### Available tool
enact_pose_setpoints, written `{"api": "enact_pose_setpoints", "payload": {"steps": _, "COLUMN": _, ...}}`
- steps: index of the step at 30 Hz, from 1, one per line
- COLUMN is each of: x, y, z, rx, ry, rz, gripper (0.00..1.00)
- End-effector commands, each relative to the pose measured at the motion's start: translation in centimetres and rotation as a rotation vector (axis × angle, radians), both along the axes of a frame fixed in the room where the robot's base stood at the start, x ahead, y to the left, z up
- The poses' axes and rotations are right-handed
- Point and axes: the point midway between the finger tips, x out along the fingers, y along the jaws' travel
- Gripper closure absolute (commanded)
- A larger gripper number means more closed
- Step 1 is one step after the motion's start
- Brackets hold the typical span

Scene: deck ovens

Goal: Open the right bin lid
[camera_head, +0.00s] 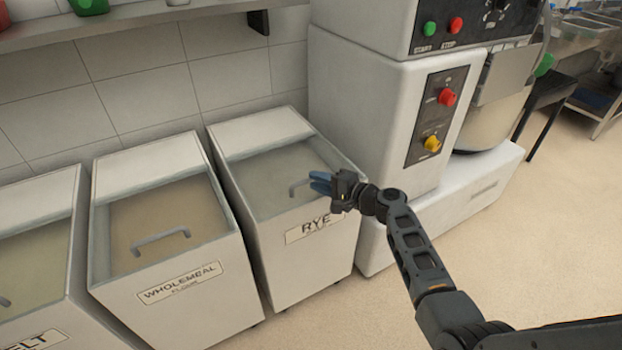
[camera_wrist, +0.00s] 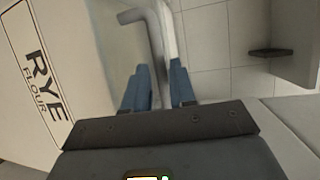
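The right bin (camera_head: 305,250) is a white box labelled RYE, with a sloping clear lid (camera_head: 275,170) that lies closed. Its grey bar handle (camera_head: 297,188) sits near the lid's front edge, partly hidden by my gripper. My gripper (camera_head: 320,182) has blue fingers and is just right of the handle's visible end. In the wrist view the handle (camera_wrist: 160,45) runs ahead of the fingertips (camera_wrist: 158,75), in line with the gap between them. The fingers are apart with a gap showing. I cannot tell whether they touch the bar.
The WHOLEMEAL bin (camera_head: 165,235) stands close on the left, with another bin (camera_head: 40,260) beyond it. A white mixer (camera_head: 385,110) stands right of the rye bin. A shelf (camera_head: 150,18) runs along the tiled wall above. The floor at front right is clear.

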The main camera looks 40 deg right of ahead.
Motion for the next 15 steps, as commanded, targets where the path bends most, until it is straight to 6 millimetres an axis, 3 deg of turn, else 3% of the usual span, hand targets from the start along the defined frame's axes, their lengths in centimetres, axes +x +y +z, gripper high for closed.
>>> {"api": "enact_pose_setpoints", "payload": {"steps": 6, "x": 2.3, "y": 0.3, "z": -0.5, "rx": 0.000, "ry": 0.000, "rz": 0.000, "gripper": 0.75}}
{"api": "enact_pose_setpoints", "payload": {"steps": 15, "x": 2.7, "y": 0.4, "z": -0.5, "rx": -0.001, "ry": 0.000, "rz": 0.000, "gripper": 0.75}}
